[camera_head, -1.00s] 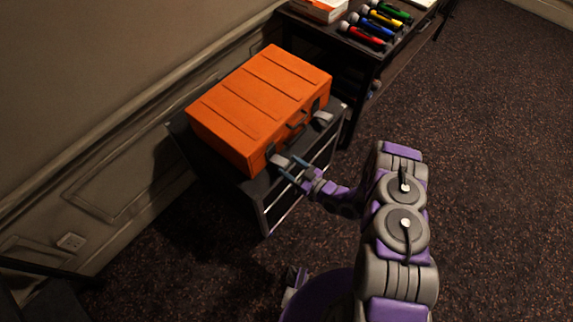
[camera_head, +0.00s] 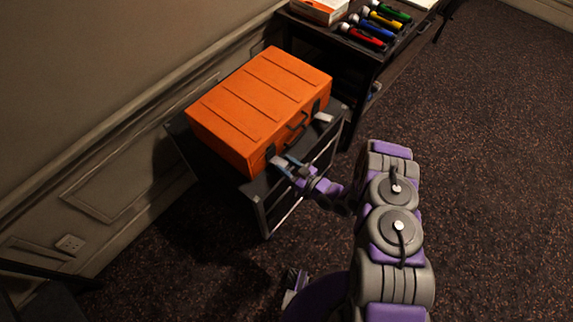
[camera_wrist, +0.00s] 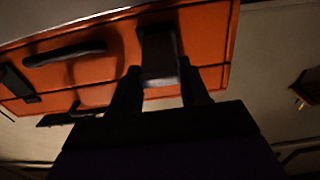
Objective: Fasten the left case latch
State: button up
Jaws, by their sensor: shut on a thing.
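The orange case (camera_head: 258,100) lies closed on a dark stand, with its handle and latches on the side facing my arm. My gripper (camera_head: 284,164) is at the left latch (camera_head: 273,158), at the case's near corner. In the wrist view, the fingers of my gripper (camera_wrist: 160,88) stand on either side of the left latch (camera_wrist: 158,48), shut on its tab. The fingers hide part of the tab. The right latch (camera_head: 322,118) has its pale tab sticking outward from the case.
The black handle (camera_head: 298,124) sits between the two latches. The dark stand (camera_head: 262,192) has a pale-edged open front below the case. A dark table (camera_head: 372,60) with several coloured torch-like objects stands behind. A wall runs along the left; the carpet at right is clear.

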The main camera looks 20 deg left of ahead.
grip_shut()
jog(key=shift+r, duration=0.1)
